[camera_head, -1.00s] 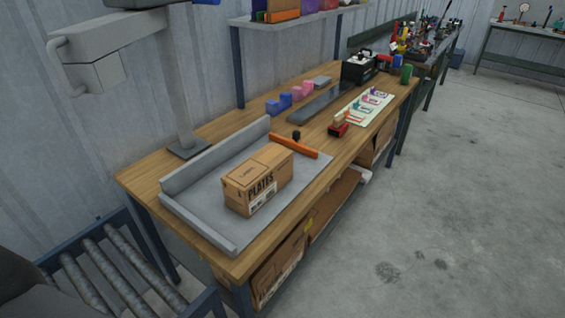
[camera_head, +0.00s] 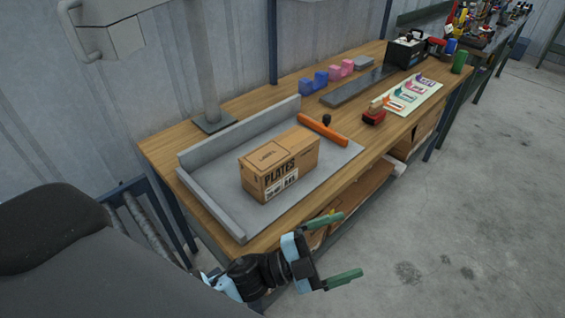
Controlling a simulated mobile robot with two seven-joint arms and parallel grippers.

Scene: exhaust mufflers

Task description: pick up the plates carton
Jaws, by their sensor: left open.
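The plates carton (camera_head: 279,165) is a brown cardboard box with "PLATES" printed on its near side and a label on top. It sits upright on a grey metal tray (camera_head: 215,203) on the wooden workbench. My left gripper (camera_head: 346,248) is in front of the bench's near edge, below and to the right of the carton. It is open and empty, its green-tipped fingers apart and pointing right. It does not touch the carton. My right gripper is not in view.
The grey tray has raised walls at its back and left. An orange bar (camera_head: 323,130) lies at the tray's right end. A red stamp-like item (camera_head: 374,115), blue (camera_head: 314,84) and pink holders stand farther right. A grey post (camera_head: 208,80) rises behind the tray.

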